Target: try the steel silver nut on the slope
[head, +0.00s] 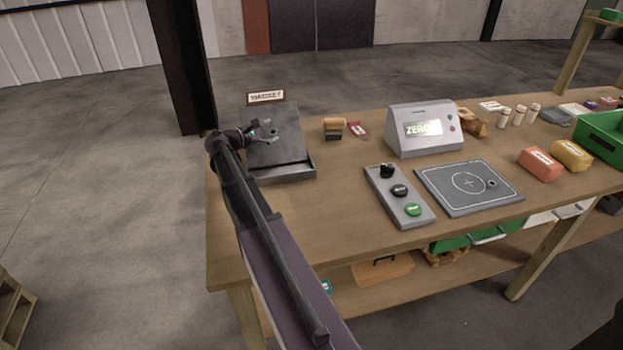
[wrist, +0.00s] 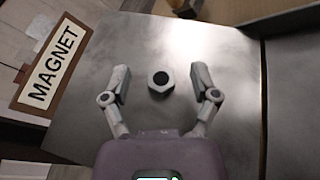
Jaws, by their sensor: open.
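The grey metal slope (head: 290,148) stands at the left end of the table under a MAGNET sign (head: 266,97). My gripper (head: 268,134) is over its upper face.
The slope has a raised tray edge (head: 286,175) at its foot.

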